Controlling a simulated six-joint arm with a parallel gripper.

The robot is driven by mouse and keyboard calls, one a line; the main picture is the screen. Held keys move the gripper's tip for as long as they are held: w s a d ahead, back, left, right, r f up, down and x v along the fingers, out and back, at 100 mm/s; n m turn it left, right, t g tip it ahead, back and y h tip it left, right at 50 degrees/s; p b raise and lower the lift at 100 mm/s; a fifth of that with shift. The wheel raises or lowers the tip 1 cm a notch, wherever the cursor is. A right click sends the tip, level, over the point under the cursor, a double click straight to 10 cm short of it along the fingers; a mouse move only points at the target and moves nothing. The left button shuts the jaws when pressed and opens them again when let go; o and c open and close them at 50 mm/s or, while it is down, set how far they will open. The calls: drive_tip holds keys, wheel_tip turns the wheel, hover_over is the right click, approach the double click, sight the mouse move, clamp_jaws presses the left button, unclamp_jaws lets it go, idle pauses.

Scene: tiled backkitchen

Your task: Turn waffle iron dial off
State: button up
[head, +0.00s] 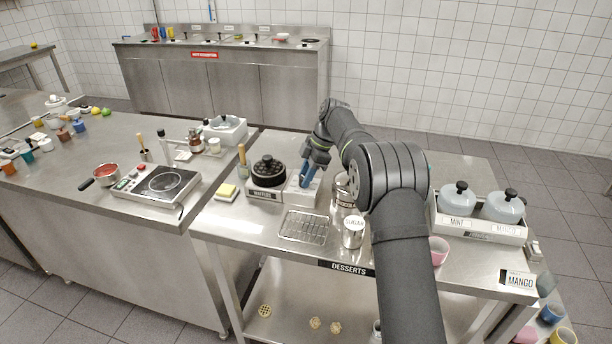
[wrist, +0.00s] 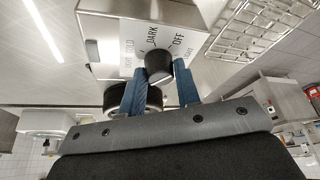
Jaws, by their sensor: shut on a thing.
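The waffle iron (head: 268,171) is black and round, on a pale base with a label, on the steel dessert table in the head view. Its pale control box (head: 298,195) is at its right. In the wrist view the box's panel (wrist: 125,38) carries the words DARK, OFF, GOLD and another partly hidden word around a black dial (wrist: 157,64). My gripper (wrist: 159,74) has its blue fingers on both sides of the dial, shut on it. My gripper (head: 306,178) hides the dial in the head view. I cannot tell which word the dial points to.
A wire rack (head: 303,226) and a sugar tin (head: 353,232) stand in front, with another canister partly behind my arm. A yellow sponge (head: 226,191) lies at left. A tray of lidded pots (head: 480,232) is at right.

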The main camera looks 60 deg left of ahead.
drive_tip(key=shift+n+h, duration=0.6)
drive_tip(key=shift+n, duration=0.9)
drive_tip(key=o, duration=1)
drive_tip(key=shift+c, duration=0.2)
drive_tip(key=shift+a, duration=0.1)
drive_tip(key=v, duration=0.7)
drive_tip(key=shift+w+r, duration=0.2)
drive_tip(key=shift+f, duration=0.1)
